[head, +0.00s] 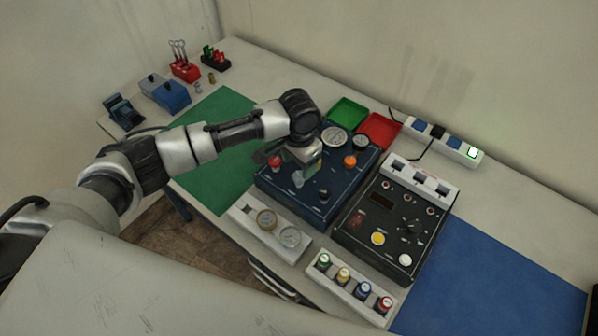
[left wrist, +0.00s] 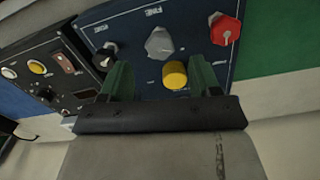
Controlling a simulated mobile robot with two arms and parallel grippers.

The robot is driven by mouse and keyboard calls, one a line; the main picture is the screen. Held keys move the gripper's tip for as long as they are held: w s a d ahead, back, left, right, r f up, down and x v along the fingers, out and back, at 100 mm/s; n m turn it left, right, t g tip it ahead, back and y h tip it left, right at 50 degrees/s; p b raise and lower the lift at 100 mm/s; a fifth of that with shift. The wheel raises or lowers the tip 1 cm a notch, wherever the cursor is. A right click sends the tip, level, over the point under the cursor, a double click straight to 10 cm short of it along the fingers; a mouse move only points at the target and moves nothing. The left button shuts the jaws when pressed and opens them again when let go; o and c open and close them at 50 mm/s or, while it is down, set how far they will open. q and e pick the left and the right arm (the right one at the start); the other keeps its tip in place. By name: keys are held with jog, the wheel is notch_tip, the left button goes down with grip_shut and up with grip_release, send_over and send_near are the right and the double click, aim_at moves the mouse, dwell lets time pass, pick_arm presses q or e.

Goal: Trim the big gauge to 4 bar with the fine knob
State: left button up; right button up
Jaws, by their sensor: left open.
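The blue panel (head: 268,184) stands mid-table. In the left wrist view a grey knob (left wrist: 160,43) has a label that seems to read FINE, with a red knob (left wrist: 225,30) to its right, a black knob (left wrist: 107,49) to its left and a yellow knob (left wrist: 174,75) below. The grey knob also shows in the head view (head: 298,180). The big gauge (head: 334,137) is at the panel's back; its reading is too small to tell. My left gripper (left wrist: 160,82) is open above the panel, its green fingers either side of the yellow knob, apparently not touching it. My right gripper is out of view.
A black panel (head: 345,235) stands close on the right. Green (head: 349,110) and red (head: 385,128) trays lie behind the blue panel. A white gauge block (head: 245,212) and a rack of coloured caps (head: 318,273) stand in front. The blue mat (head: 480,280) is clear.

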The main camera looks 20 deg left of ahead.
aim_at(299, 176)
pick_arm(q)
notch_tip(299, 176, up, 6)
jog(key=b, duration=0.1)
dwell(0.5)
